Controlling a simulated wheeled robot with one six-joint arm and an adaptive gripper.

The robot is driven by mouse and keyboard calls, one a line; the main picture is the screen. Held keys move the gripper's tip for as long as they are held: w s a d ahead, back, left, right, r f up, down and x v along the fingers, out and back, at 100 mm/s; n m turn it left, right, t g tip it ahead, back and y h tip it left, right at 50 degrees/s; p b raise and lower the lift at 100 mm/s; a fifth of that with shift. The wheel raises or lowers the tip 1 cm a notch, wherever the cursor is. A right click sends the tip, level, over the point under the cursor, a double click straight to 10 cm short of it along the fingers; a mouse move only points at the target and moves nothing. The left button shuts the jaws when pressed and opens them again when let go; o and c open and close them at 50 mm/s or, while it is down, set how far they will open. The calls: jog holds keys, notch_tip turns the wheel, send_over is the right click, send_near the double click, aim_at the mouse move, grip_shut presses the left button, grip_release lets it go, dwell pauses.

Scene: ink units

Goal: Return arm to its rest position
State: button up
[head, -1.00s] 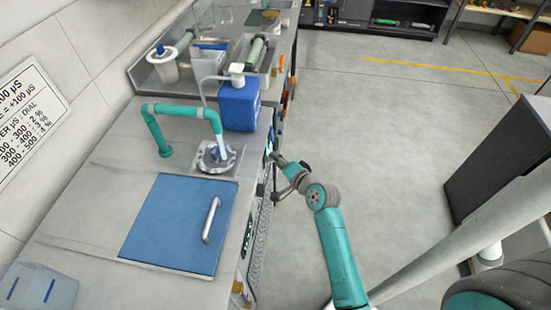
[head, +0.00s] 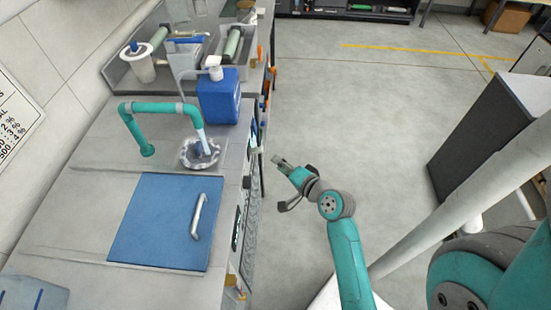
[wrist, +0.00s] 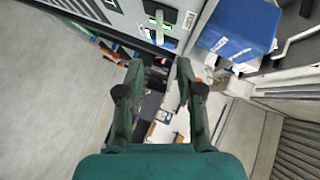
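My gripper (head: 283,184) is at the end of my teal arm, over the floor just right of the bench front in the head view. It is apart from the bench. In the wrist view my gripper (wrist: 157,72) shows two dark-tipped fingers spread apart, with nothing between them. Beyond the fingers are the bench front panel with a small green-lit display (wrist: 160,24) and the blue jug (wrist: 238,28).
The grey bench holds a blue lid with a handle (head: 150,225), a teal pipe (head: 155,107) over a round fitting (head: 200,153) and the blue jug (head: 220,98). A dark cabinet (head: 480,140) stands right. The floor (head: 350,110) between is clear.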

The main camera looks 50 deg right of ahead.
jog(key=s+a+f+n+g, duration=0.1)
jog(key=s+a+f+n, duration=0.15)
jog(key=s+a, duration=0.35)
jog(key=s+a+f+n, duration=0.1)
jog(key=s+a+n, duration=0.2)
jog(key=s+a, duration=0.4)
jog(key=s+a+r+n+y, duration=0.1)
jog(key=s+a+r+n, duration=0.1)
jog(key=s, duration=0.3)
jog(key=s+a+r+n+t, duration=0.1)
jog(key=s+a+r+n, duration=0.2)
jog(key=s+r+n, duration=0.1)
jog(key=s+a+r+n+y, duration=0.1)
jog(key=s+a+r+n, duration=0.2)
jog(key=s+n, duration=0.2)
jog(key=shift+s+r+y, duration=0.15)
jog(key=shift+s+y, duration=0.15)
jog(key=shift+s, duration=0.85)
jog(key=shift+a, duration=0.1)
